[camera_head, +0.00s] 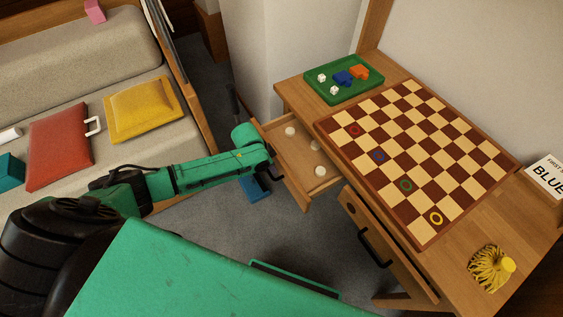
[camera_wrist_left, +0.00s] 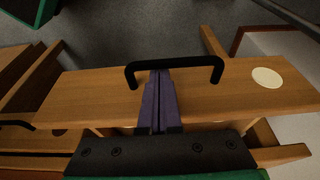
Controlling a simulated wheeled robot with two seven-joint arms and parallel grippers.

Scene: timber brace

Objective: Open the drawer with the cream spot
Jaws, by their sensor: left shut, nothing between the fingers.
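In the head view my left wrist hides much of the drawer front and the spot. My right gripper is not in view.
A second drawer (camera_head: 382,237) with a black handle and a dark spot is on the right. The desk bears a checkerboard (camera_head: 459,236), a green tray (camera_head: 322,93) and a yellow pompom-like thing (camera_head: 490,268). A sofa (camera_head: 60,65) stands left. Grey floor lies between.

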